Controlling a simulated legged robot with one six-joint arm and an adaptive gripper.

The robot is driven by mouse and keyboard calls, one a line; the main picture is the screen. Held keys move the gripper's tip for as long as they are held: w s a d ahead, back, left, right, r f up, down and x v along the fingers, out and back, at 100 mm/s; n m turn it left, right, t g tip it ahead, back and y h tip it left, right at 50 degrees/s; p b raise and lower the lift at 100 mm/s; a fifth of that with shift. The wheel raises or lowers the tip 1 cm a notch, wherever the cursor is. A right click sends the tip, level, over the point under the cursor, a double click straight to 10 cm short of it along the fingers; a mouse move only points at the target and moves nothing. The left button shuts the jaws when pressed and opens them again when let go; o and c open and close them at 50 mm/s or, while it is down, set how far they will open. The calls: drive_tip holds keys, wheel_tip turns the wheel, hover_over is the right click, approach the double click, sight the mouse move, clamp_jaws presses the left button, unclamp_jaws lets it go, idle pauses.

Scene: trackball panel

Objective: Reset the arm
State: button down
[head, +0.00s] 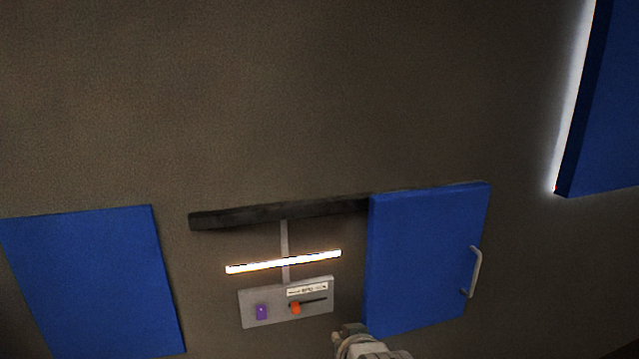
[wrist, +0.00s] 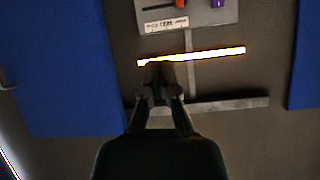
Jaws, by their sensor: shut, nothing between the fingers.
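My gripper (wrist: 160,72) shows in the wrist view, with its fingers together and nothing between them. In that view its tips overlap the glowing light bar; I cannot tell whether they touch it. In the head view part of my arm shows at the bottom edge, below the grey panel (head: 262,318) and beside the blue door. The panel carries an orange knob (head: 295,308) in a dark slot, a purple block (head: 261,312) and a white label (head: 307,289). In the wrist view the panel (wrist: 205,14) appears upside down at the top.
A glowing light bar (head: 284,262) lies above the panel, with a dark rail (head: 250,214) higher up. A blue door (head: 415,262) with a grey handle (head: 476,272) is right of the panel. Other blue panels stand at left (head: 95,280) and upper right (head: 610,100). The wall above is bare.

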drive_tip(key=s+d+r+m+g+h, duration=0.1)
drive_tip(key=s+d+g, duration=0.2)
drive_tip(key=s+d, duration=0.3)
drive_tip(key=s+d+r+g+h, duration=0.2)
drive_tip(key=s+d, duration=0.3)
drive_tip(key=s, duration=0.7)
drive_tip(key=shift+s+d+m+g, duration=0.35)
drive_tip(key=shift+m+g, duration=0.05)
drive_tip(key=shift+w+f, duration=0.1)
